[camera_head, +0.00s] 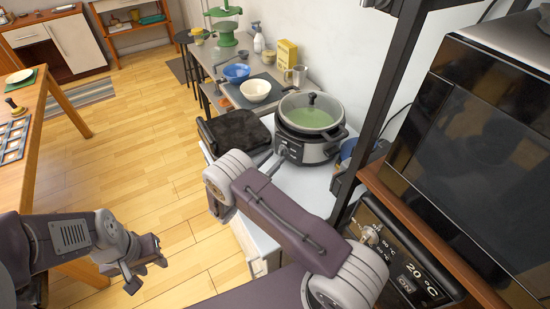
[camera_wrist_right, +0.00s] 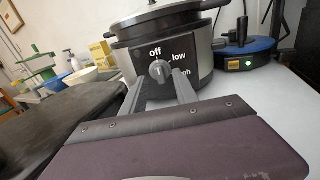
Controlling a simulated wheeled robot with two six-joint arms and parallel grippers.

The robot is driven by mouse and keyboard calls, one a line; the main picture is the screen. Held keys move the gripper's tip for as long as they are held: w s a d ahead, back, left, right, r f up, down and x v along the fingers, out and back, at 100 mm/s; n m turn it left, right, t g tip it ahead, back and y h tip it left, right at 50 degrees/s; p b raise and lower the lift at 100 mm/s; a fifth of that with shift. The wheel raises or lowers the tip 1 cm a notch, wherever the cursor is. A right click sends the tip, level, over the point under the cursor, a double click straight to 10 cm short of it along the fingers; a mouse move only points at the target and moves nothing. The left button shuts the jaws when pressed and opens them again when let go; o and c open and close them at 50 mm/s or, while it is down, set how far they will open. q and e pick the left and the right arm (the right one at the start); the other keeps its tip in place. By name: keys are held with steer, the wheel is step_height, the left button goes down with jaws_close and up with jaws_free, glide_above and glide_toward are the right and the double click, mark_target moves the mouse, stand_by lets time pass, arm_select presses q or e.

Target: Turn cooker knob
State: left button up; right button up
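The cooker (camera_head: 308,145) is a silver and black pot with a glass lid, green contents showing through. It stands on a white surface. In the right wrist view its front (camera_wrist_right: 200,60) carries a grey knob (camera_wrist_right: 159,67) marked "off", "low" and a partly hidden "high". The knob's pointer is up, towards "off". My right gripper (camera_wrist_right: 160,85) is open at the cooker's front, one finger on each side of the knob; I cannot tell whether they touch it. In the head view this gripper (camera_head: 275,163) is small beside the cooker. My left gripper (camera_head: 147,274) is empty and open over the floor.
Behind are a white bowl (camera_head: 255,90), a blue bowl (camera_head: 236,72) and a yellow box (camera_head: 287,54). A black shelf post and an oven-like appliance (camera_head: 490,150) crowd the right. Open floor lies left.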

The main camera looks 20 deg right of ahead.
steer(key=shift+v, duration=3.05)
steer(key=shift+d, duration=0.1)
